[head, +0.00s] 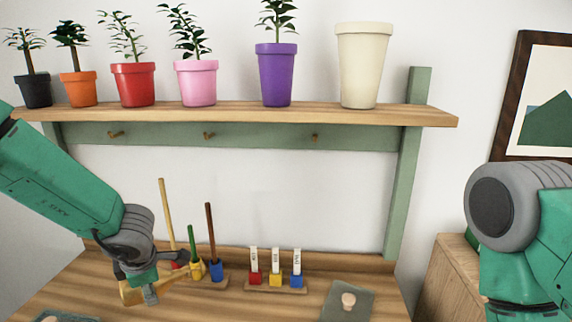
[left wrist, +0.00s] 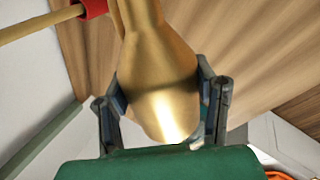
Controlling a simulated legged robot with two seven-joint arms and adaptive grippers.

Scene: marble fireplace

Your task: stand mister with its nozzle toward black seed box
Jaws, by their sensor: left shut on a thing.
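The brass-coloured mister (left wrist: 160,70) is between the two fingers of my left gripper (left wrist: 165,108), which is shut on its rounded body. I see no black seed box in either view. My right gripper is out of view; only part of my right arm shows at the right edge.
Long-handled tools stand in a rack (head: 214,280) just right of my left gripper. Red, yellow and blue labelled blocks (head: 275,280) stand right of it. A grey-green slab (head: 330,304) bears a wooden knob (head: 348,300). Potted plants line the shelf (head: 240,113) above.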

